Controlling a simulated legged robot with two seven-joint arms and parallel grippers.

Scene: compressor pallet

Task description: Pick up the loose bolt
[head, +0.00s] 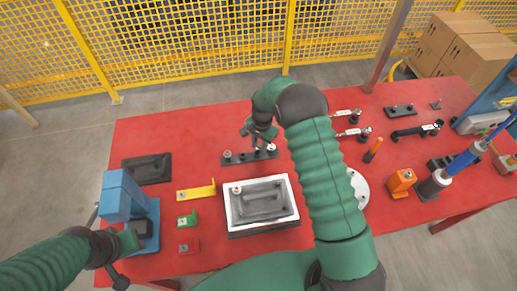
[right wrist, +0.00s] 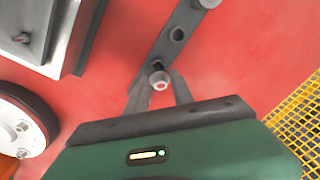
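A dark bar (head: 235,158) with bolts lies on the red table. A silver-headed bolt (head: 271,147) stands at its right end, and another bolt (head: 227,154) is at its left end. My right gripper (head: 255,143) reaches down over the bar. In the right wrist view its two fingers (right wrist: 162,88) are apart, with a bolt head (right wrist: 160,79) between the tips. A gap shows beside the bolt head; I cannot tell whether the fingers touch it. My left gripper (head: 126,240) is low at the left by a blue vise; its fingers are not clear.
A white-rimmed tray (head: 231,220) with a grey casting stands in front of the bar. The blue vise (head: 122,195), a yellow bracket (head: 197,191) and a dark plate (head: 147,168) are at left. Several tools lie at right. A yellow mesh fence (head: 190,40) stands behind the table.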

